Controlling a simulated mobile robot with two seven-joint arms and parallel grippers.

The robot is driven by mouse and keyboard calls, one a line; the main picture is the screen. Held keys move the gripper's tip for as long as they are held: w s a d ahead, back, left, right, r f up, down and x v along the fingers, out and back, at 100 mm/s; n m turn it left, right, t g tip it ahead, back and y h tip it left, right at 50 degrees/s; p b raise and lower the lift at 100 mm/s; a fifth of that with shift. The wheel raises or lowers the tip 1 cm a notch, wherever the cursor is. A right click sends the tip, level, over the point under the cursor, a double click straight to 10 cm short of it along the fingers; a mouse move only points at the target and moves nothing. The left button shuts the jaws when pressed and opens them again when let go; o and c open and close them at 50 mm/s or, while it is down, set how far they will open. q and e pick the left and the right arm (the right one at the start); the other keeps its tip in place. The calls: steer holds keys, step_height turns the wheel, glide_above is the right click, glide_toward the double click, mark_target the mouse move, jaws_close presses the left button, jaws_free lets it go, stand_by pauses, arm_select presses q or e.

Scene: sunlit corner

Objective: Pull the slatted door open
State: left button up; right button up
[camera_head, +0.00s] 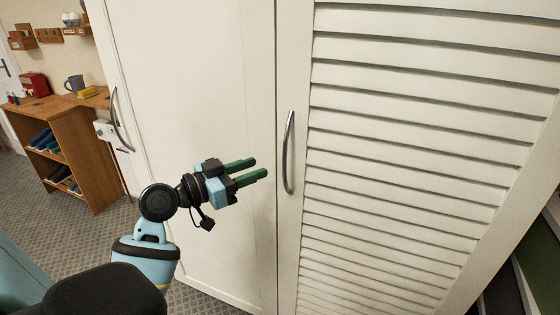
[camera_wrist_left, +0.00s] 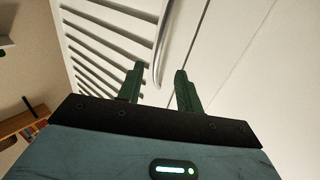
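The white slatted door (camera_head: 420,120) fills the right of the head view and looks closed, flush with the plain panel beside it. Its curved metal handle (camera_head: 289,153) stands upright near its left edge. My left gripper (camera_head: 262,168) is to the left of the handle, its green fingers apart and pointing toward it. In the left wrist view the handle (camera_wrist_left: 161,52) shows ahead, its end near the gap between the two open fingers (camera_wrist_left: 160,85). The fingers hold nothing. The slatted door also shows in the wrist view (camera_wrist_left: 100,50). My right gripper is not in view.
A plain white door (camera_head: 200,90) with its own handle (camera_head: 118,118) stands left of the slatted one. Farther left is a wooden shelf unit (camera_head: 75,150) with a grey mug (camera_head: 74,83) and a red box (camera_head: 34,85) on top. Grey carpet (camera_head: 60,225) is clear before it.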

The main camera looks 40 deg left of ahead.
mark_target(279, 160)
arm_select(q)
steer(key=p+x, duration=0.1)
steer(key=x, duration=0.6)
steer(key=shift+w+d+f, duration=0.1)
steer(key=shift+w+d, duration=0.05)
steer(key=shift+w, duration=0.2)
jaws_close()
